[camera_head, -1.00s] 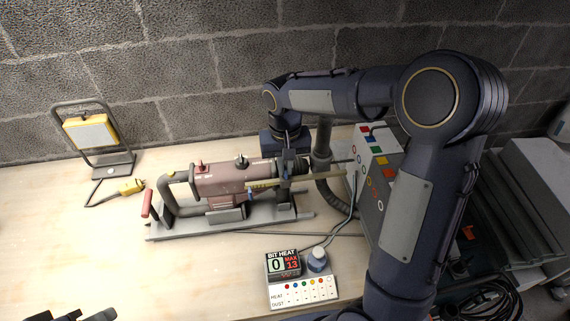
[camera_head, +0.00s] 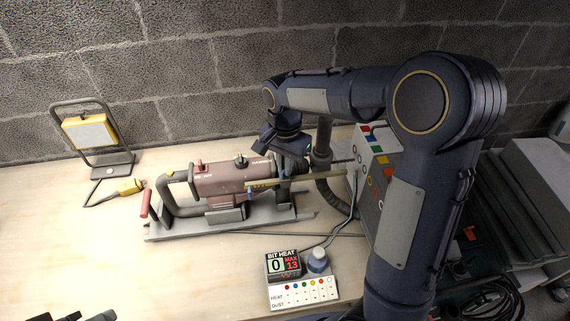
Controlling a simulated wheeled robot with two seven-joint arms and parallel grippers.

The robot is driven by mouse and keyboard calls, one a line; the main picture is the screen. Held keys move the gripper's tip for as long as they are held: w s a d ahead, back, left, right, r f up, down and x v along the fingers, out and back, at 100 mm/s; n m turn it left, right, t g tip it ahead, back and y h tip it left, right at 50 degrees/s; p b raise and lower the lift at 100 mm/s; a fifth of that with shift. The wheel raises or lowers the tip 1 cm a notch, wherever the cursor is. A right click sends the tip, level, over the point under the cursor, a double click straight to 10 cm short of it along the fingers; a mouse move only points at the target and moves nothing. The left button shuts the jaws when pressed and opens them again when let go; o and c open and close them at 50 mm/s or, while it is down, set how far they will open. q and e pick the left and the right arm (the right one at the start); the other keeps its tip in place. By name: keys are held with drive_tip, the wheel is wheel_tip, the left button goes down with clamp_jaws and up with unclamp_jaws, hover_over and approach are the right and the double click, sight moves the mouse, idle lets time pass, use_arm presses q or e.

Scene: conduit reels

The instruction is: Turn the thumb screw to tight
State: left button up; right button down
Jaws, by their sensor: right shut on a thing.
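A dull red drill (camera_head: 222,181) lies level in a grey cradle (camera_head: 180,231) on the bench, its nose to the right. A yellowish rod (camera_head: 318,180) runs along its near side. My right gripper (camera_head: 285,176) points down at the collar by the drill's nose. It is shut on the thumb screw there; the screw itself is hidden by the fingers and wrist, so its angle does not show. A dark part of my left gripper (camera_head: 88,316) peeks in at the bottom left; its fingers cannot be made out.
A box with coloured squares (camera_head: 372,180) stands right of the drill, with a hose (camera_head: 322,150) beside it. A "BIT HEAT" display (camera_head: 283,264) reads 0, max 13, above a chart card (camera_head: 303,292). A work lamp (camera_head: 90,133) stands at left.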

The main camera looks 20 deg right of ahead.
drive_tip(key=m, duration=0.4)
drive_tip(key=shift+r+m, duration=0.1)
drive_tip(key=shift+m, duration=0.2)
drive_tip(key=m+p, duration=0.1)
drive_tip(key=m, duration=0.4)
drive_tip(key=shift+p, duration=0.35)
drive_tip(key=shift+m, duration=0.4)
drive_tip(key=c, duration=1.6)
unclamp_jaws()
drive_tip(key=shift+o, duration=0.2)
wheel_tip(320, 180, up, 8)
drive_tip(key=shift+f+b, duration=0.15)
drive_tip(key=shift+b, duration=0.15)
